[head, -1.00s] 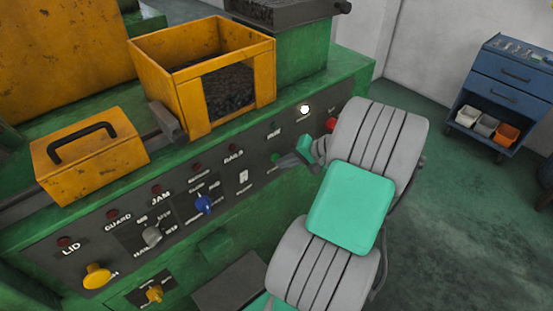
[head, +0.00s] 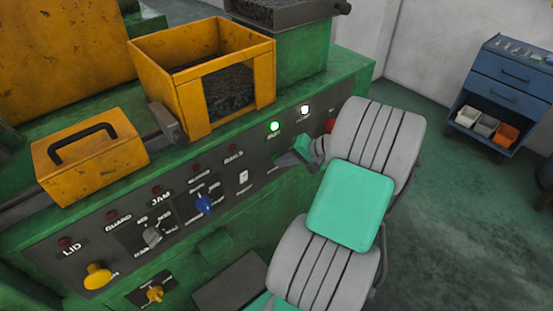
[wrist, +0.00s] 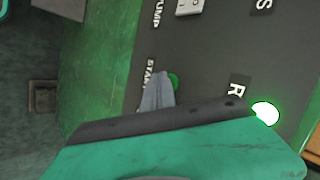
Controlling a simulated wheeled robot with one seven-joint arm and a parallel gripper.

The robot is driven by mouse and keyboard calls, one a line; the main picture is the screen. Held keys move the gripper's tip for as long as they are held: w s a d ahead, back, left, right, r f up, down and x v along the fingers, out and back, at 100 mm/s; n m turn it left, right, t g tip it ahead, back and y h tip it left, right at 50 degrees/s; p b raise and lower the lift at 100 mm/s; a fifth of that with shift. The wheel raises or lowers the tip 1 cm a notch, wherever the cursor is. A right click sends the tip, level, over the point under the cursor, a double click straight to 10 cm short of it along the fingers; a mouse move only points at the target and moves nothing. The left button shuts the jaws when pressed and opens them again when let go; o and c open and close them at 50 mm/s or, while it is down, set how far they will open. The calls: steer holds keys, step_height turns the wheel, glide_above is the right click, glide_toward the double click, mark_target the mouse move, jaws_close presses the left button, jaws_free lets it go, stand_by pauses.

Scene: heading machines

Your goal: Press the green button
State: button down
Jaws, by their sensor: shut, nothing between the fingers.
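The green button (wrist: 174,82) sits beside the START label on the dark panel. In the wrist view only part of it shows, partly hidden by the tip of my gripper (wrist: 161,88). My gripper's fingers are shut together and empty, with their tips at the button; I cannot tell whether they still press on it. In the head view my gripper (head: 281,162) reaches the panel from the right and largely hides the button. A green lamp (head: 274,126) above it glows brightly, and the same lamp shows in the wrist view (wrist: 265,113).
The control panel also has a red button (head: 331,125), a lit white lamp (head: 305,110), a blue selector (head: 203,204) and a yellow knob (head: 97,275). An orange bin (head: 190,90) stands on the machine above. A blue cabinet (head: 505,95) stands at right.

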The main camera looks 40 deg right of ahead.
stand_by(0.4)
steer(key=shift+s, duration=0.35)
steer(key=s+p, duration=0.1)
steer(key=s, duration=0.5)
steer(key=shift+d+p, duration=0.1)
steer(key=shift+p, duration=0.2)
stand_by(0.4)
